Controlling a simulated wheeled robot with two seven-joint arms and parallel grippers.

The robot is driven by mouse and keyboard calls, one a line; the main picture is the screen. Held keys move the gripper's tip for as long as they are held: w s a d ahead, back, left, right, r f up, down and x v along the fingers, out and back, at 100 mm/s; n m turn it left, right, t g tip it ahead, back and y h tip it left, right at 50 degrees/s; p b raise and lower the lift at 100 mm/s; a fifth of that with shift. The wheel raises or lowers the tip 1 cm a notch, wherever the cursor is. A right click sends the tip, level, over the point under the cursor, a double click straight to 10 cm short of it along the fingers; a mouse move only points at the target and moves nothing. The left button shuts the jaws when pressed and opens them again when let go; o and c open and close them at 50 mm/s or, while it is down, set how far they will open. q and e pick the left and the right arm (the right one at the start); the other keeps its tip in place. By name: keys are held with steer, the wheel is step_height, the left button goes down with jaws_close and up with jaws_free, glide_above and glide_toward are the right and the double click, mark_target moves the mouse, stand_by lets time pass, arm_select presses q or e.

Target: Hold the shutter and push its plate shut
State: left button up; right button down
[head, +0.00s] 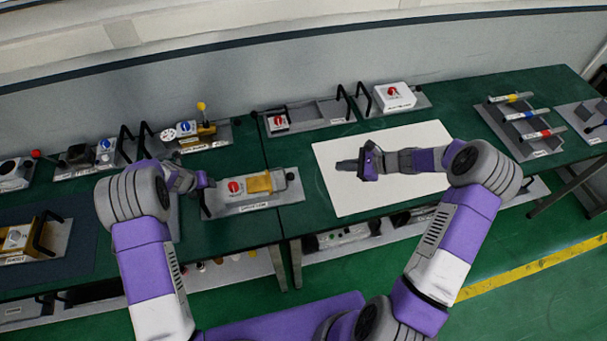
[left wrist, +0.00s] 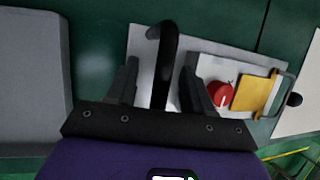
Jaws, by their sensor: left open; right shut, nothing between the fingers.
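The shutter (head: 232,189) is a white block with a red knob on a light grey base, left of the white sheet in the head view. Its yellow plate (head: 259,183) sits right of the knob, with a grey metal loop at its right end. In the left wrist view the shutter's black handle (left wrist: 165,50) stands between the spread fingers of my left gripper (left wrist: 160,88); I cannot tell whether they touch it. The yellow plate (left wrist: 252,95) and red knob (left wrist: 220,94) lie right of the fingers. My right gripper (head: 358,165) is shut and empty above the white sheet.
The white sheet (head: 330,190) covers the bench right of the shutter. Other units stand along the back, including a white box with a red knob (head: 394,96) and a yellow-knobbed unit (head: 202,128). A dark mat with another handled unit (head: 25,236) lies at left.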

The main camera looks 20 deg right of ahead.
arm_select(q)
steer(key=v, duration=1.1)
steer(key=shift+s, duration=0.15)
arm_select(e)
steer(key=shift+s, duration=0.1)
